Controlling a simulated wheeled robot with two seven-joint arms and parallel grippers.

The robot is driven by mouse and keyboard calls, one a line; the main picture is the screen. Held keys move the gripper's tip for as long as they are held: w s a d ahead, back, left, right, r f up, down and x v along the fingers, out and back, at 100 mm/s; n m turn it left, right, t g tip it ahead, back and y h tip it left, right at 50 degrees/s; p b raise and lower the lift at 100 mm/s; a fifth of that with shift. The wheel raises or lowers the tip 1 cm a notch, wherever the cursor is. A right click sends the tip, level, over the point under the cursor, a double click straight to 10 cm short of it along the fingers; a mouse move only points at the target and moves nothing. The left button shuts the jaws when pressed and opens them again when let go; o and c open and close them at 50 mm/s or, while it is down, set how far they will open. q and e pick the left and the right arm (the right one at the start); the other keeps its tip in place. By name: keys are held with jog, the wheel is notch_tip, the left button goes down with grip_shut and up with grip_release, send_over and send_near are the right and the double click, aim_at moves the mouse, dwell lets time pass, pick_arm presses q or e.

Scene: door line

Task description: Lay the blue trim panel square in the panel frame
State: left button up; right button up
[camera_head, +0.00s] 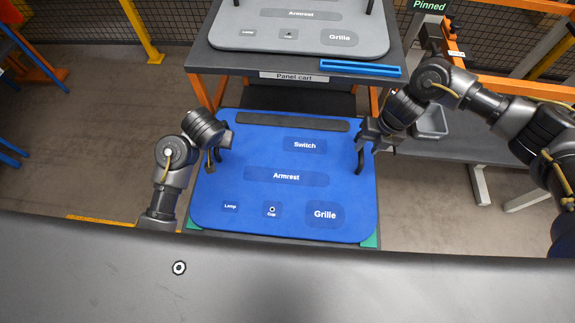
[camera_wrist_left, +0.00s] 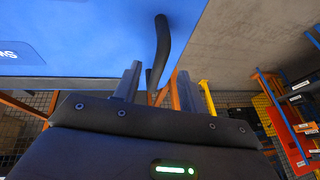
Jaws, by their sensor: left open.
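The blue trim panel (camera_head: 250,150) lies flat above the panel frame, covering most of it. It has printed labels, a dark strip along its far edge and a dark upright handle at each side. The frame shows as a grey edge (camera_head: 290,240) with a green corner (camera_head: 370,241) at the near right. My left gripper (camera_head: 217,147) is open at the left handle; in the left wrist view the handle (camera_wrist_left: 160,45) rises between its fingers (camera_wrist_left: 157,85). My right gripper (camera_head: 368,142) is at the right handle (camera_head: 360,161); its finger gap is unclear. Whether the panel is fully seated is hidden.
Behind stands the panel cart (camera_head: 330,69), carrying a grey panel (camera_head: 260,40) and a blue bar (camera_head: 345,69). A grey bin (camera_head: 432,122) and a bench are at right. Open floor (camera_head: 90,130) lies at left, with a yellow post (camera_head: 140,30).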

aim_at(362, 153)
pick_arm(q)
jog(key=shift+x, duration=2.55)
pick_arm(e)
jog(key=shift+a+f, duration=0.25)
jog(key=shift+f, duration=1)
jog(key=shift+a+f, duration=0.25)
jog(key=shift+f, duration=0.95)
pick_arm(q)
grip_shut()
pick_arm(e)
grip_shut()
pick_arm(q)
jog(key=shift+r, duration=0.1)
pick_arm(e)
jog(key=shift+w+r, duration=0.1)
